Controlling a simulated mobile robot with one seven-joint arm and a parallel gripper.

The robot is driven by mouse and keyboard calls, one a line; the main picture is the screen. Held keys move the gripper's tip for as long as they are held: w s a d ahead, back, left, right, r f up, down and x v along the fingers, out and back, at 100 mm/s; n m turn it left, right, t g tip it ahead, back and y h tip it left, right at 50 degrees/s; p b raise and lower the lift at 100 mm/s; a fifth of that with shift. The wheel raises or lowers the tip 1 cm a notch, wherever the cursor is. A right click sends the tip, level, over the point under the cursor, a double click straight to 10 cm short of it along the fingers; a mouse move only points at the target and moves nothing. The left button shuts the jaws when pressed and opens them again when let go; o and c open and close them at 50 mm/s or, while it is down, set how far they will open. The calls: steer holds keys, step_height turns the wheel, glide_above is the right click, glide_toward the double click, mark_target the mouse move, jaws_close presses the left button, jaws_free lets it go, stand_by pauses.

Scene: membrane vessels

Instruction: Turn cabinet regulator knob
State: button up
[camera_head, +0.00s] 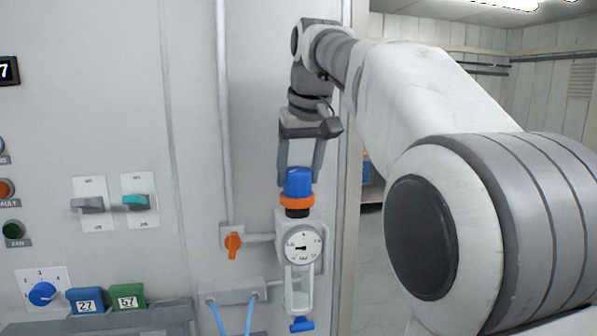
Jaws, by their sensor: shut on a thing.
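The cabinet regulator has a blue knob (298,181) on top, with an orange ring (297,200) below it. Under these are a white body with a round gauge (303,245) and a clear bowl (299,288). My gripper (299,178) comes down from above, its two fingers on the left and right of the blue knob. It is shut on the knob. The finger tips are partly hidden around the knob. The gauge needle points to the left; its exact reading is too small to tell.
An orange valve handle (233,246) sits on the pipe left of the regulator. Two toggle switches (135,201), a blue dial (42,293) and numbered blue (86,301) and green (127,297) blocks are farther left. Blue tubes (250,315) hang below. My arm fills the right side.

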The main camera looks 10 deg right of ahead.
steer(key=shift+a+r+m+h+p, duration=0.2)
steer(key=shift+m+h+p, duration=0.1)
steer(key=shift+m+p, duration=0.4)
steer(key=shift+f+m+h+p, duration=0.15)
steer(key=shift+m+h+p, duration=0.35)
steer(key=shift+m, duration=0.6)
steer(key=o, duration=1.4)
steer(key=p+v, duration=0.3)
steer(key=v, duration=1.4)
steer(key=shift+d+r+p, duration=0.15)
steer(key=shift+r+p, duration=0.1)
steer(key=shift+p, duration=0.15)
